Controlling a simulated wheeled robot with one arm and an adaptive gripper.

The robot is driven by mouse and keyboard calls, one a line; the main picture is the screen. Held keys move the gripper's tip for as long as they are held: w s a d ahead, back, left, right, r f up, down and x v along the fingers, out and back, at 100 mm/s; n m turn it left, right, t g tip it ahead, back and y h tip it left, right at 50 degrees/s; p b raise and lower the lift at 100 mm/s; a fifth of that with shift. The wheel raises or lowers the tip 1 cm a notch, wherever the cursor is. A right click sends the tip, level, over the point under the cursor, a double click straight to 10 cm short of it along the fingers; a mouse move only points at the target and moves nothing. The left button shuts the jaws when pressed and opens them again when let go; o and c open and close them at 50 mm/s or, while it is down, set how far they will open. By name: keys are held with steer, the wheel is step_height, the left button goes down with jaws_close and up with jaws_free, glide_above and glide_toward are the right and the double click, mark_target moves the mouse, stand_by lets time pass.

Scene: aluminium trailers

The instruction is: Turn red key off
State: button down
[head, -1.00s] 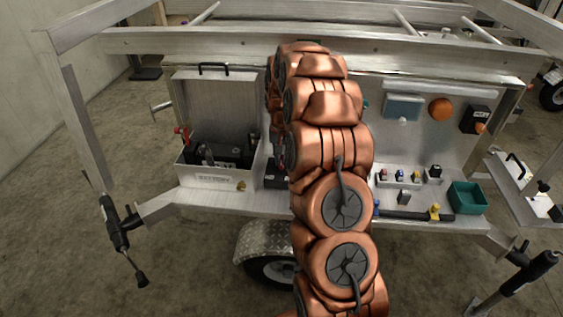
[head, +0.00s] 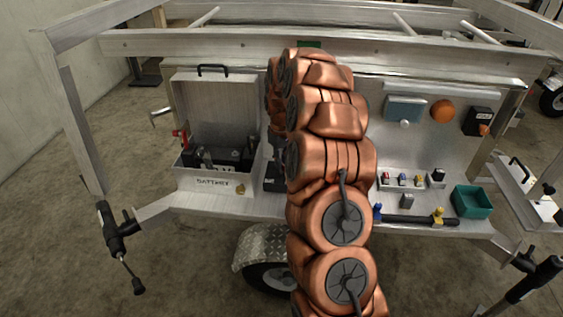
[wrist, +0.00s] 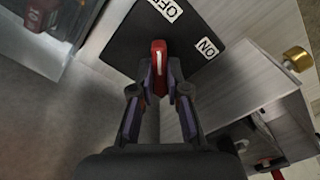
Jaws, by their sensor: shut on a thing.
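The red key (wrist: 158,60) stands out from a black switch plate (wrist: 125,40) in the wrist view. The plate carries a white OFF label (wrist: 167,10) above the key and a white ON label (wrist: 208,47) to its right. The key's grip runs nearly upright in the picture, its top end nearer OFF. My gripper (wrist: 159,75) is shut on the red key, one finger on each side. In the head view my copper arm hides the key, and only part of the black plate (head: 274,184) shows beside it.
The open battery box (head: 215,182) stands left of the plate. A brass knob (wrist: 297,59) is right of the plate in the wrist view. Right of my arm are small coloured switches (head: 403,180), a teal bin (head: 472,202) and an orange lamp (head: 443,111).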

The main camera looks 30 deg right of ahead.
stand_by(0.3)
steer(key=c, duration=1.2)
jaws_free()
steer(key=shift+o, duration=0.2)
step_height(320, 180, up, 12)
